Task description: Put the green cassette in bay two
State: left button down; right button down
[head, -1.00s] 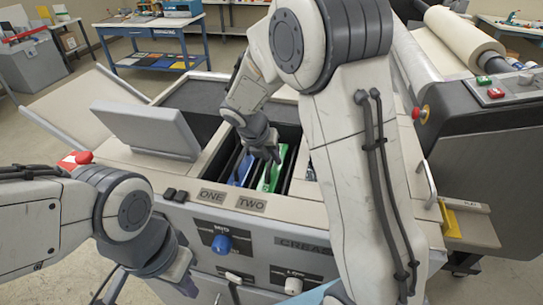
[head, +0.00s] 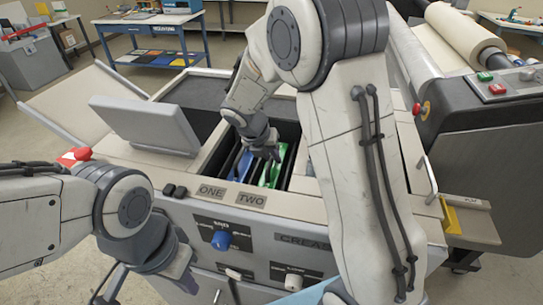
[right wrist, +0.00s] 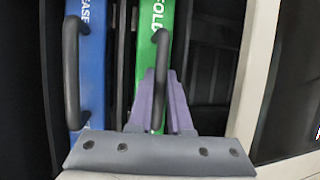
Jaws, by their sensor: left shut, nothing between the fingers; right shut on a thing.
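The green cassette (head: 279,168) stands in a slot behind the TWO label (head: 251,199), upper part visible; its lower part is hidden in the bay. In the right wrist view the green cassette (right wrist: 152,40) shows white lettering and a black handle (right wrist: 161,80). My right gripper (head: 268,152) is above it, its purple fingers (right wrist: 160,108) shut at the handle. A blue cassette (head: 241,165) stands to its left, behind the ONE label (head: 211,191). My left gripper (head: 187,282) is low at the left, in front of the machine, shut and empty.
A tilted grey panel (head: 145,125) stands left of the bays. A red button (head: 76,156) is at the machine's left edge. A blue knob (head: 221,240) sits on the front. Dark slots lie right of the green cassette (right wrist: 205,60).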

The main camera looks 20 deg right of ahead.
jog(key=shift+f, duration=0.3)
jog(key=c, duration=0.8)
grip_release()
jog(key=shift+o, duration=0.2)
